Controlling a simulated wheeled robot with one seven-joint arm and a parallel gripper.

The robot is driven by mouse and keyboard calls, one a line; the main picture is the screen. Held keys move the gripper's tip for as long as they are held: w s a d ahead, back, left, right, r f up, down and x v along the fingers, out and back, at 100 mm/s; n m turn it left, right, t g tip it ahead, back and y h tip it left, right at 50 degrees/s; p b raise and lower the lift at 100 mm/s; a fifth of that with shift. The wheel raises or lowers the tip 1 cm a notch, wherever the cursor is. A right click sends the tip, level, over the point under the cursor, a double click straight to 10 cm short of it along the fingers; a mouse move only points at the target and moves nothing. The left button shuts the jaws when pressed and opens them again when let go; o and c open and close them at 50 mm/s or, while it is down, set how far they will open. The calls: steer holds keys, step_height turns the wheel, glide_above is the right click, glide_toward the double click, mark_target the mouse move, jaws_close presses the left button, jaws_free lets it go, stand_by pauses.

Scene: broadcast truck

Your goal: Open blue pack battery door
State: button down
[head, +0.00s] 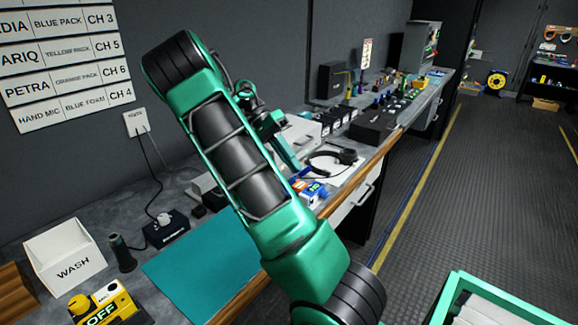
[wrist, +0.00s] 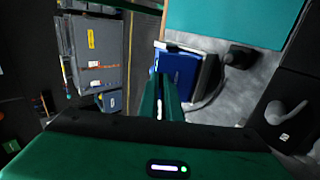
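A blue pack (wrist: 179,66) lies just past my fingertips in the wrist view, against a pale and dark box-like body. The fingers cover its near left part, and I cannot make out a separate battery door on it. My gripper (wrist: 161,82) shows two green fingers close together, with nothing seen between them. Whether they touch the blue pack cannot be told. In the head view my gripper (head: 288,158) points down over the bench, and my own arm hides much of the area around it.
A teal mat (head: 205,275) lies on the bench's near part. A headset (head: 335,160) and small blue and orange items (head: 309,188) lie near the wooden front edge. A black charger (head: 167,229), WASH bin (head: 66,256) and yellow OFF box (head: 103,305) stand left.

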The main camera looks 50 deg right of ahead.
steer(key=shift+w+g, duration=0.6)
steer(key=shift+g, duration=0.4)
steer(key=shift+w+g, duration=0.15)
steer(key=shift+g, duration=0.15)
steer(key=c, duration=2)
jaws_free()
